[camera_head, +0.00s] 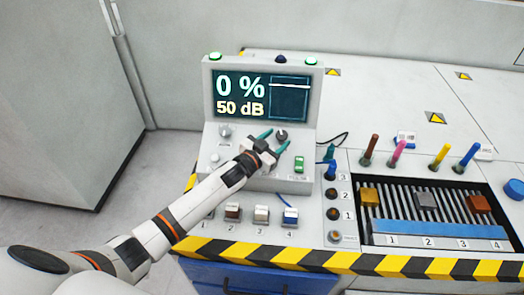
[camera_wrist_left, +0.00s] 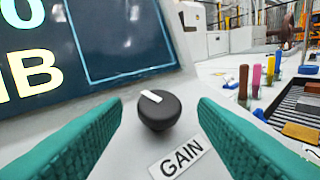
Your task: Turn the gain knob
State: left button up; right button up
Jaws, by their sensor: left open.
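The gain knob (camera_head: 282,134) is a round black knob on the sloped front of the grey instrument box. In the left wrist view the knob (camera_wrist_left: 158,112) has a white pointer mark facing up and left, and a "GAIN" label (camera_wrist_left: 181,157) sits below it. The screen (camera_head: 262,98) reads "0 %" and "50 dB". My left gripper (camera_head: 277,139) is open with teal fingers. In the left wrist view its fingertips (camera_wrist_left: 160,104) stand on either side of the knob with visible gaps. My right gripper is out of view.
Another knob (camera_head: 225,131) is left on the same panel, and a green switch (camera_head: 299,164) is right. Several coloured handles, such as a pink one (camera_head: 397,151), stand right of the box. A ribbed tray (camera_head: 430,196) holds blocks. Striped tape edges the bench.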

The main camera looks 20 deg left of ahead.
pick_arm(q)
jog(key=v, duration=0.8)
jog(key=shift+s, duration=0.2)
